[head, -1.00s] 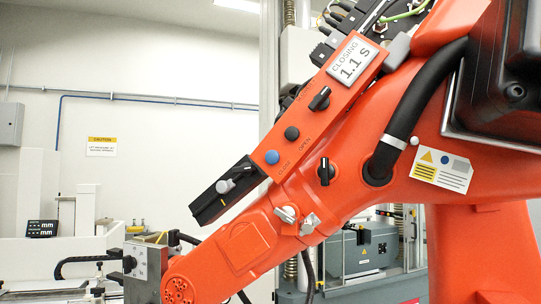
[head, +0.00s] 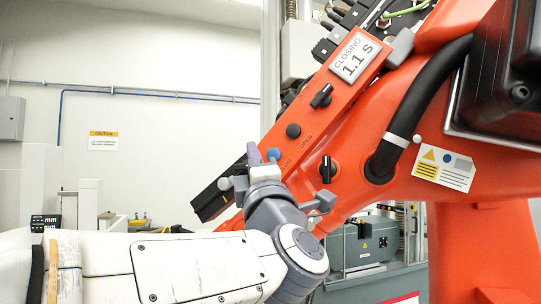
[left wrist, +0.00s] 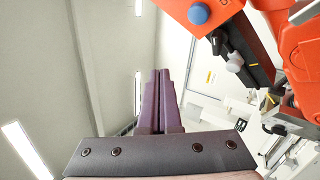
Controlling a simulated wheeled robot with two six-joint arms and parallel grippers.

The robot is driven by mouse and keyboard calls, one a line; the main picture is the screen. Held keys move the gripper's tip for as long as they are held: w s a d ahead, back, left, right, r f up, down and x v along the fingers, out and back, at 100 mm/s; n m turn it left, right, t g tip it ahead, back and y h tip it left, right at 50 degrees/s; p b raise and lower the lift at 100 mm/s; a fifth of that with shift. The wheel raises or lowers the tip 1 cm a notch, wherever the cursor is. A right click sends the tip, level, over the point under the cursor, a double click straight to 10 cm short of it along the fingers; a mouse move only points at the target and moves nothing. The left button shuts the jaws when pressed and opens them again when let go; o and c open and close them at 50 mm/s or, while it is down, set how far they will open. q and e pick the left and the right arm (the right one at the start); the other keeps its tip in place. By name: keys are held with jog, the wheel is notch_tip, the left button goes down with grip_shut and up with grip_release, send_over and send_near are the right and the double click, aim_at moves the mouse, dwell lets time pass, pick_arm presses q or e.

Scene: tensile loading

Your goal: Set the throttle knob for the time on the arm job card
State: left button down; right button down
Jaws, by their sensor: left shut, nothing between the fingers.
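The job card (head: 355,55) on the orange arm reads "CLOSING 1.1 S". A black block (head: 208,203) at the lower end of the orange strip carries a grey knob (head: 225,183), likely the throttle knob. My left gripper (head: 254,152) is shut and empty, in front of the strip beside the blue button (head: 273,155), and covers part of the block. In the left wrist view its closed fingers (left wrist: 160,74) are left of the black block (left wrist: 250,62) and grey knob (left wrist: 235,60), apart from them. A yellow mark shows near the knob. My right gripper is out of view.
A black knob (head: 321,97) and a black button (head: 293,131) sit higher on the strip. Another black knob (head: 327,170) is on the orange arm (head: 400,190). A thick black hose (head: 425,95) curves at the right. The space left of the strip is clear.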

aim_at(274, 155)
pick_arm(q)
jog(key=w+d+p, duration=0.3)
jog(key=w+p, duration=0.1)
jog(key=w, duration=0.4)
jog(key=shift+d, duration=0.15)
jog(key=shift+w, duration=0.15)
dwell(1.9)
jog(key=shift+w+d, duration=0.15)
jog(key=shift+w, duration=0.15)
